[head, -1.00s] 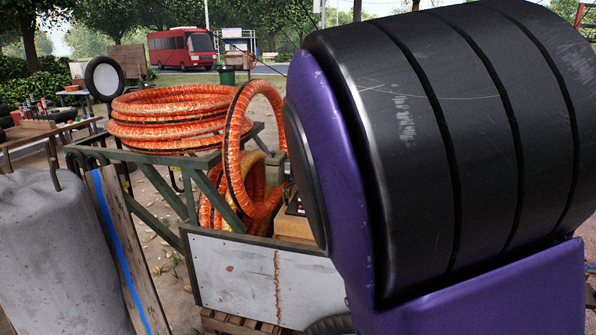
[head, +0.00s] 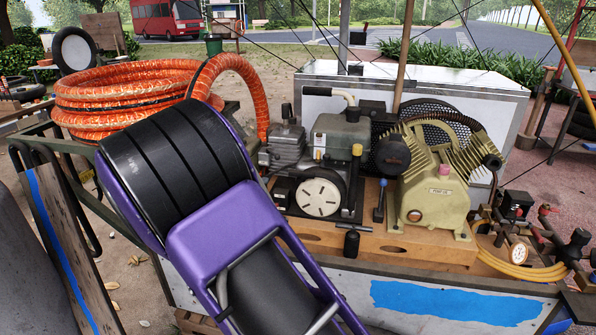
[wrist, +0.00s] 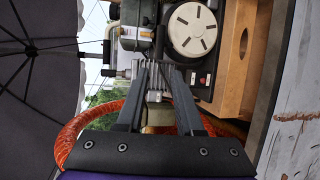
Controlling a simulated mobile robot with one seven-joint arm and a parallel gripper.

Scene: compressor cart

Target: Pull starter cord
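The small engine has a round white slotted starter cover (head: 319,197), which also shows at the top of the wrist view (wrist: 193,28). A black cylindrical handle (head: 351,243) sits just below and right of the cover in the head view, at the wooden base's front edge. I take it for the cord's grip; no pulled-out cord is visible. My gripper (wrist: 154,68) is open and empty in the wrist view, its fingers apart with the engine's grey fins showing between them. It points toward the engine, with the cover ahead and right. The head view does not show its fingers.
A tan compressor (head: 435,190) stands right of the engine on the wooden base (head: 400,247). Gauges and valves (head: 518,250) are at the right. A wooden pole rises behind the engine.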

